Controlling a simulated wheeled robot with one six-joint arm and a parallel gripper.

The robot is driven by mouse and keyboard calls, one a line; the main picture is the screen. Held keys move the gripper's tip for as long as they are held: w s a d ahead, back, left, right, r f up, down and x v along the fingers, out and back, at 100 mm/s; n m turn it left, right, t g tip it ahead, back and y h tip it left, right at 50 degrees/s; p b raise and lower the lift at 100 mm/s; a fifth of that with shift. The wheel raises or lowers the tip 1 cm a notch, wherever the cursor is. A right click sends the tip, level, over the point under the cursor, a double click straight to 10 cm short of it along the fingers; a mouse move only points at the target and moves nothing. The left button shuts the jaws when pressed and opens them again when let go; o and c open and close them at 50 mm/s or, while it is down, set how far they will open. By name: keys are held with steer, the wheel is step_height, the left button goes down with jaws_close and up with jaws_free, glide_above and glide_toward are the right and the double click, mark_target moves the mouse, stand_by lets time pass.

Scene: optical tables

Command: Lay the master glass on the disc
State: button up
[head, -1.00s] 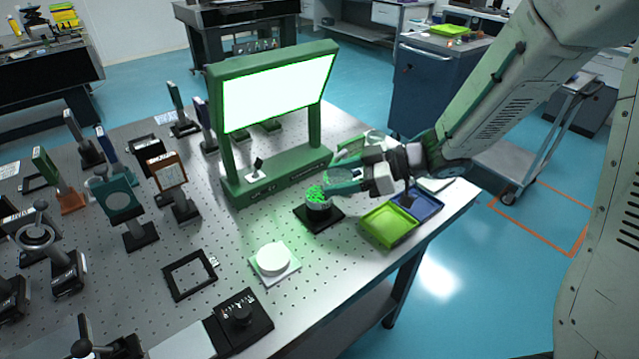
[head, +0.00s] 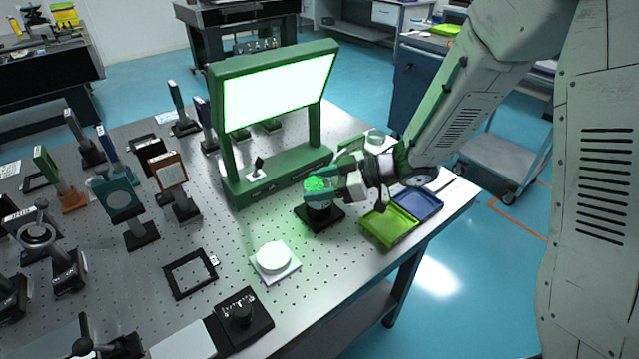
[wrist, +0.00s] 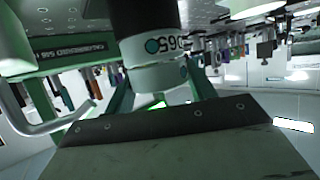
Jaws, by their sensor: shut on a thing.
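My gripper (head: 335,190) is at the black round stand, its jaws shut on the master glass (head: 319,184), a round piece that shows bright green on top. In the wrist view the glass (wrist: 155,78) is a pale band between the two fingers. A pale band with dark characters and a teal dot, which I take for the disc (wrist: 165,46), lies against it, between it and the black post (wrist: 145,15). I cannot tell whether glass and disc touch or have a thin gap. In the head view my fingers hide the disc.
A green frame with a bright lit panel (head: 280,90) stands just behind. A lime tray (head: 388,226) and a blue tray (head: 418,204) lie to the right. A white round piece on a square plate (head: 273,257) and a black square frame (head: 190,274) lie in front. Several mounted optics stand left.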

steer(key=o, duration=1.1)
steer(key=shift+r, duration=0.15)
steer(key=v, duration=1.2)
steer(key=shift+w, duration=0.1)
